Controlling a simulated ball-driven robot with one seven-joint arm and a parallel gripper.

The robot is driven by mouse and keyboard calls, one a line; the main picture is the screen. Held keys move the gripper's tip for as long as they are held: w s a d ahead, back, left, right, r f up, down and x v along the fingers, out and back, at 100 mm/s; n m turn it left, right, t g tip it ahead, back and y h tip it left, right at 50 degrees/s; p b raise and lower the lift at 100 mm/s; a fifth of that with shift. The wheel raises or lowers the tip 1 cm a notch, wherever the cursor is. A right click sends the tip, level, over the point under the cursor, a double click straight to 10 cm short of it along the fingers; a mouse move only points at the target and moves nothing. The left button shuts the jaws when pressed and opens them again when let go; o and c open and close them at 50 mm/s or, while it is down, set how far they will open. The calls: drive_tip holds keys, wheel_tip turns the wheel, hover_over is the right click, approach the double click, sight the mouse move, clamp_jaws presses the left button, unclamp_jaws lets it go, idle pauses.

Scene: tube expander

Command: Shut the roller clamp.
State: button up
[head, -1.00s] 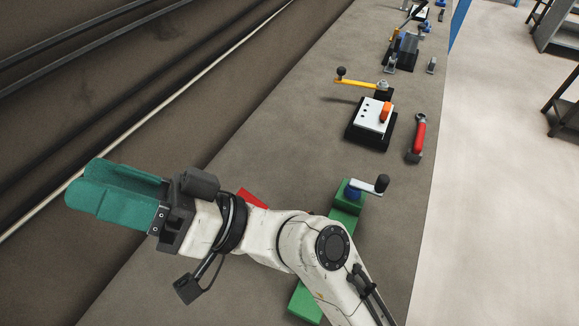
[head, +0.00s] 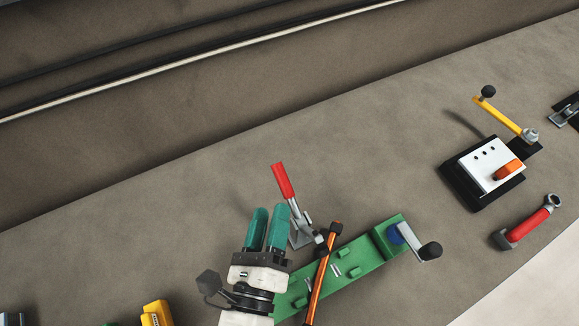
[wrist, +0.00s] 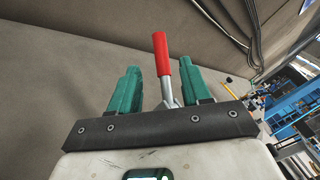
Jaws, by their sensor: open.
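A clamp with a red handle (head: 283,181) and a metal base stands at the side of a green fixture (head: 352,270). Its handle stands up, tilted a little left in the head view. My gripper (head: 269,209) has two teal fingers, apart and empty. In the head view it is just to the lower left of the handle. In the wrist view the red handle (wrist: 161,54) shows between the two fingers, beyond them; I cannot tell whether they touch it. My gripper hides part of the fixture's near end. An orange and black rod (head: 322,276) crosses over the fixture.
A crank with a dark knob (head: 430,251) is at the fixture's right end. Further right are a black and white box (head: 490,170) with a yellow lever and a red-handled tool (head: 530,222). A yellow item (head: 156,313) is at lower left. The bench behind the clamp is clear.

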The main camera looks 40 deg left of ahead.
sight(278, 180)
drive_tip(key=x, duration=0.9)
drive_tip(key=shift+w+a+p, duration=0.1)
drive_tip(key=shift+p, duration=0.2)
clamp_jaws()
